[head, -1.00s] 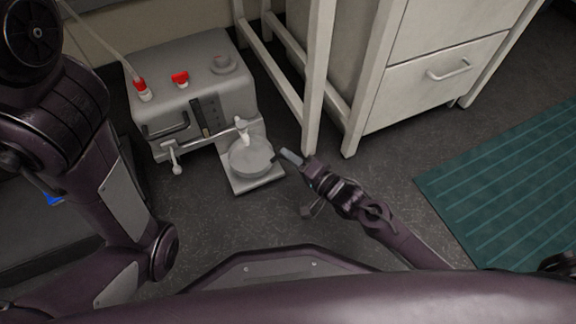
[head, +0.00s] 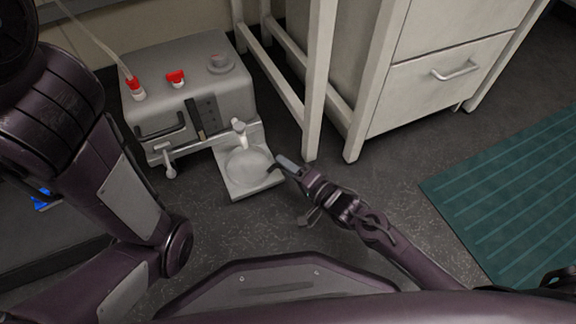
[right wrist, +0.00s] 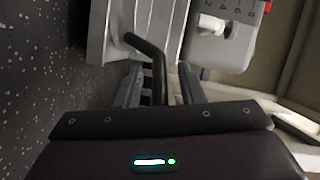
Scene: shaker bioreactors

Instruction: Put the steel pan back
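The steel pan (head: 247,165) is a round, shallow grey shape on the square light-grey plate (head: 238,190) at the front of the floor machine. I cannot tell exactly how it is seated. My right gripper (head: 279,163) is at the plate's right side. In the right wrist view a bent black handle (right wrist: 157,70) stands between the fingers of this gripper (right wrist: 161,88), with gaps visible on both sides. The gripper looks open around it. A light-grey metal surface (right wrist: 124,18) lies beyond the handle. My left gripper is out of view; only its arm shows.
The grey machine (head: 190,75) has red caps (head: 176,78), a hose and a spout (head: 241,128) above the plate. White frame legs (head: 318,90) and a drawer cabinet (head: 440,75) stand to the right. A green mat (head: 515,190) lies farther right. Dark floor between is clear.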

